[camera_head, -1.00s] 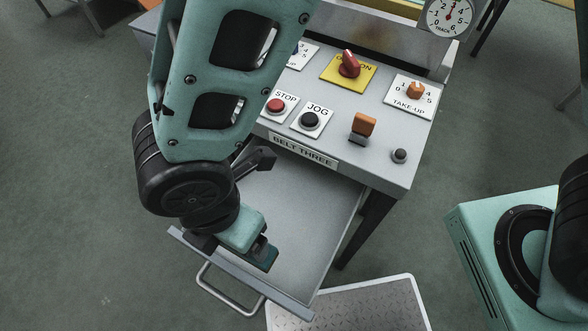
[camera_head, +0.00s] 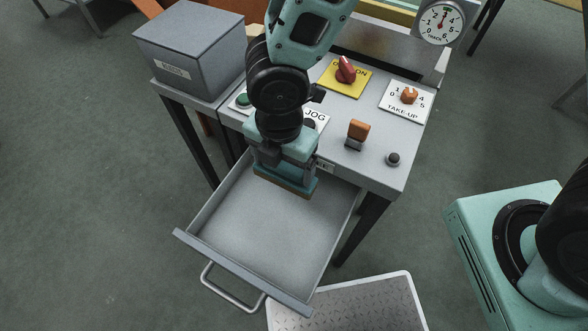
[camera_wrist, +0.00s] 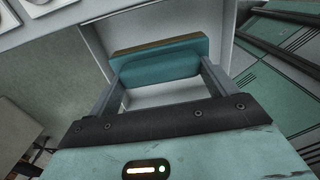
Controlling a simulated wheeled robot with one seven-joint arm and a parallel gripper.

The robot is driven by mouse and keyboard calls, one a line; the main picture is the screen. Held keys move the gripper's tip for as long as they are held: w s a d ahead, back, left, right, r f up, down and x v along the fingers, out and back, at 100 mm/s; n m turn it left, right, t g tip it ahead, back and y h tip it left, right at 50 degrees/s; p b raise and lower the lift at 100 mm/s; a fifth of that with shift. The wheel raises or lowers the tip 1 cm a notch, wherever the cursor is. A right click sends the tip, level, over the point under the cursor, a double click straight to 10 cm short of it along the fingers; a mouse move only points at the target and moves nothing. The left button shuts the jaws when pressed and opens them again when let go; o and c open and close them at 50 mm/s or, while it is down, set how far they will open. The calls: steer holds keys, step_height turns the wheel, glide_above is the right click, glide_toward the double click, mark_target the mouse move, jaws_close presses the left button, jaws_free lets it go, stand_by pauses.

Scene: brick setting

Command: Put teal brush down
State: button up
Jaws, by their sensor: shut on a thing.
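The teal brush (camera_head: 286,183) has a tan edge along its underside. My gripper (camera_head: 287,168) is shut on it, over the back part of the open grey drawer (camera_head: 265,225). In the wrist view the brush (camera_wrist: 160,62) lies crosswise between the two fingers of my gripper (camera_wrist: 158,78), its tan edge on the far side. Whether the brush touches the drawer floor cannot be told.
The drawer is otherwise empty, with clear floor in front of the brush. The control panel (camera_head: 372,140) with knobs and buttons stands just behind. A grey box (camera_head: 192,55) is at left, and a metal plate step (camera_head: 350,305) is below right.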

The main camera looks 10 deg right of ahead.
steer(key=shift+w+d+f+b, duration=0.25)
steer(key=shift+w+d+f, duration=0.3)
steer(key=shift+f, duration=1.3)
steer(key=shift+w+d+f+b, duration=0.35)
steer(key=shift+w+f, duration=0.25)
steer(key=shift+f, duration=1.25)
steer(key=shift+w+d+f+b, duration=0.2)
steer(key=shift+w+d+f, duration=0.35)
steer(key=shift+f, duration=1.3)
steer(key=shift+a, duration=0.1)
steer(key=shift+f, duration=0.15)
steer(key=shift+f+b, duration=0.35)
steer(key=shift+b, duration=0.1)
